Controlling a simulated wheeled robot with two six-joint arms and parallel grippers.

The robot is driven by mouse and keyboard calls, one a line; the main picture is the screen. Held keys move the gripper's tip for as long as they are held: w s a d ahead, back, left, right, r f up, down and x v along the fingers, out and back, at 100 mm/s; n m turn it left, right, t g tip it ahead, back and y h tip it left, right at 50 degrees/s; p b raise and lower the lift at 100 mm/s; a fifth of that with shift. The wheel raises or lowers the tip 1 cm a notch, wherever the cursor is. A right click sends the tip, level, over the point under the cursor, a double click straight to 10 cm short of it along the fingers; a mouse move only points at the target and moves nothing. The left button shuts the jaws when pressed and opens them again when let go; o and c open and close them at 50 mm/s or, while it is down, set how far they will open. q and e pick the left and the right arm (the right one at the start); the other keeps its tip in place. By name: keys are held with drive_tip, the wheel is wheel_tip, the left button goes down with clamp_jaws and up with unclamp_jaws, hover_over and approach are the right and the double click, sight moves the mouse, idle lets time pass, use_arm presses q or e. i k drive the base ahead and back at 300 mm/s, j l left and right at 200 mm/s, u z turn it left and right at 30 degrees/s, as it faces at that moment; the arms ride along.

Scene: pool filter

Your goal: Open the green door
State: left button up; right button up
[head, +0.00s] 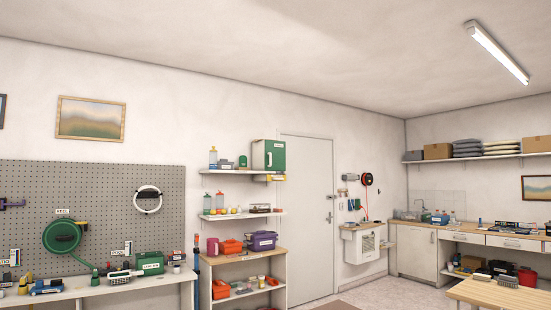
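A small cabinet with a green door (274,155) stands on the top wall shelf, left of the white room door. The green door looks shut, with a light handle and a small pale label on its face. Neither of my grippers shows in the head view.
A white room door (307,215) is shut. Below the cabinet are a lower wall shelf (243,216) and a wooden-topped shelf unit (245,256) with bins. A workbench (120,286) under a pegboard (95,200) is at left. A wooden table (500,294) is at bottom right.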

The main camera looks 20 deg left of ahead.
sight(274, 150)
drive_tip(key=i+l+z, duration=0.1)
drive_tip(key=i+l, duration=0.45)
drive_tip(key=l, duration=0.15)
drive_tip(key=i+l+u, duration=0.1)
drive_tip(key=i, duration=0.35)
drive_tip(key=i+l+u, duration=0.1)
drive_tip(key=i, duration=0.35)
drive_tip(key=i+l+u, duration=0.1)
drive_tip(key=i+l, duration=0.15)
drive_tip(key=i, duration=0.2)
drive_tip(key=i+l+u, duration=0.1)
drive_tip(key=i, duration=0.35)
drive_tip(key=i+l+u, duration=0.1)
drive_tip(key=i+l, duration=0.25)
drive_tip(key=i+j, duration=0.15)
drive_tip(key=i, duration=0.6)
drive_tip(key=i+j, duration=0.15)
drive_tip(key=i, duration=0.6)
drive_tip(key=i+j, duration=0.1)
drive_tip(key=i, duration=0.65)
